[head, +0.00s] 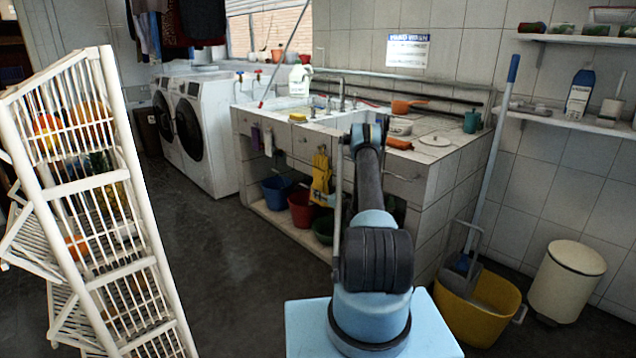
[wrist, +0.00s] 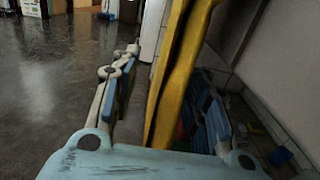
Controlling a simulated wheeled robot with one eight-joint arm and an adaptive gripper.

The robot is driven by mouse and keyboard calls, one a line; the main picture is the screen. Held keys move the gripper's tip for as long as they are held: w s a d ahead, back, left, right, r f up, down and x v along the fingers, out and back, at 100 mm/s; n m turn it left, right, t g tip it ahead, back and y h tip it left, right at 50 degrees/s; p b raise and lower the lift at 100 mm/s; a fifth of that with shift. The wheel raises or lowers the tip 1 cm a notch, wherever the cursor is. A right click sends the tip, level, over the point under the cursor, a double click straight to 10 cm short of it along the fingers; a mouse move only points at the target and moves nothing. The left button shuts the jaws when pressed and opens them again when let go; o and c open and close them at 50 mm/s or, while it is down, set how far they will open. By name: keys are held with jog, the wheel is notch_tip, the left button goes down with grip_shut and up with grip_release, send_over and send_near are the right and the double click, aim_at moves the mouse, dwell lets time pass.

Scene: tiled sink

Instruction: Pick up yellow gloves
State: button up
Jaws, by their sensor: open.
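The yellow gloves (head: 320,178) hang on the front of the tiled sink counter (head: 420,192), above the buckets, in the head view. In the wrist view the yellow gloves (wrist: 176,82) show as a long upright yellow strip close to the camera. My gripper (wrist: 170,82) is open, with one finger left of the gloves and the other to their right. I cannot tell whether either finger touches them. In the head view my arm reaches toward the counter, and the gripper itself is hard to make out.
Blue (head: 277,190), red (head: 301,208) and green buckets stand on the low shelf under the counter. A yellow mop bucket (head: 478,312) and a cream bin (head: 566,282) stand at right. A white slatted rack (head: 98,205) stands at left. The floor between rack and counter is clear.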

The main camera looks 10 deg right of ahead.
jog(key=shift+w+a, duration=0.3)
jog(key=shift+w, duration=0.5)
jog(key=shift+a, duration=0.1)
grip_shut()
jog(key=shift+r, duration=0.15)
